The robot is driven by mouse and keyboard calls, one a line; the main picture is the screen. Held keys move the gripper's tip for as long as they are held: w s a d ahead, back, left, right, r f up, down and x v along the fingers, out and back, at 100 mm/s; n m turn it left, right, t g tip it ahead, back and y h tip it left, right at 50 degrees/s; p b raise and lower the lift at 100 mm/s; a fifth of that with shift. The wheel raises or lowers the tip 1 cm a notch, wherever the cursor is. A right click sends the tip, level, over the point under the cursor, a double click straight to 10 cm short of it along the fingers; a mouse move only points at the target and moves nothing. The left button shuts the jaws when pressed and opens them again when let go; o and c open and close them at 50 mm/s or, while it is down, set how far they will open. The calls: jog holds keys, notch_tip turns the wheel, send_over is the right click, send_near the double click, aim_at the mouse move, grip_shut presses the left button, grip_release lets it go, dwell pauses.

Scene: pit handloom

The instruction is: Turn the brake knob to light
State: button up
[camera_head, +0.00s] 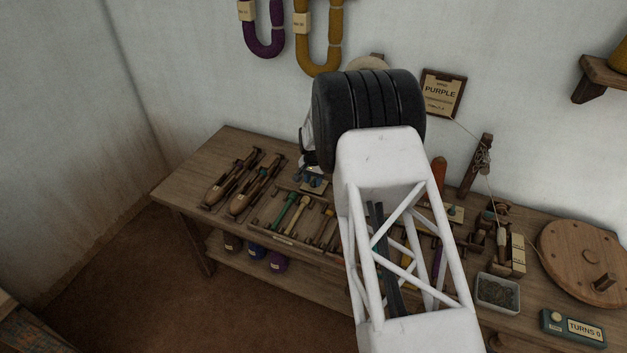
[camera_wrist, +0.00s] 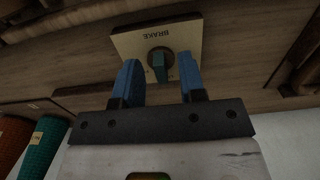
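The brake plate (camera_wrist: 125,43) is a pale square in the wrist view, with the word BRAKE upside down. At its middle is a round dark knob with a teal bar (camera_wrist: 159,67), pointing roughly up and down in the picture. My gripper (camera_wrist: 158,61) is open, its two blue fingers on either side of the knob with a gap at each side. I see no contact, and cannot tell how deep the fingertips reach. No setting marks are readable.
In the head view, a wooden bench (camera_head: 183,185) along the wall holds shuttles (camera_head: 232,178), a bobbin rack, a metal tray (camera_head: 497,293), a wooden wheel (camera_head: 585,262) and a TURNS counter (camera_head: 572,328). Green and orange-brown spools (camera_wrist: 42,148) stand at the wrist view's lower left.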

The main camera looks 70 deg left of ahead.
aim_at(314, 181)
jog(key=shift+r, duration=3.75)
